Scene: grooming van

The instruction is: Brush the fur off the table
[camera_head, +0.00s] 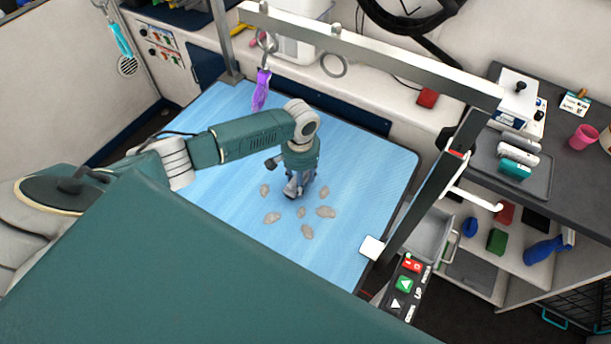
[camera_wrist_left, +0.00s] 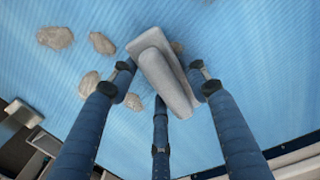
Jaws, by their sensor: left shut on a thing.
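The grooming table (camera_head: 360,165) has a light blue top. Several grey-beige fur clumps (camera_head: 326,212) lie on it, in a loose group around and in front of my left gripper (camera_head: 293,190). My left gripper points down over the table and is shut on a grey, brush-like object (camera_wrist_left: 165,72). In the left wrist view this object sits between the blue fingers, with fur clumps (camera_wrist_left: 55,37) to its left and a bit of one showing behind its head. I cannot tell whether the brush touches the table. My right gripper is not in view.
A metal grooming arm (camera_head: 385,58) spans above the table, with a purple hanging item (camera_head: 261,90) near its left end. A control box (camera_head: 404,288) is at the right edge. A dark counter with a tray (camera_head: 535,183) stands right. The table's right part is clear.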

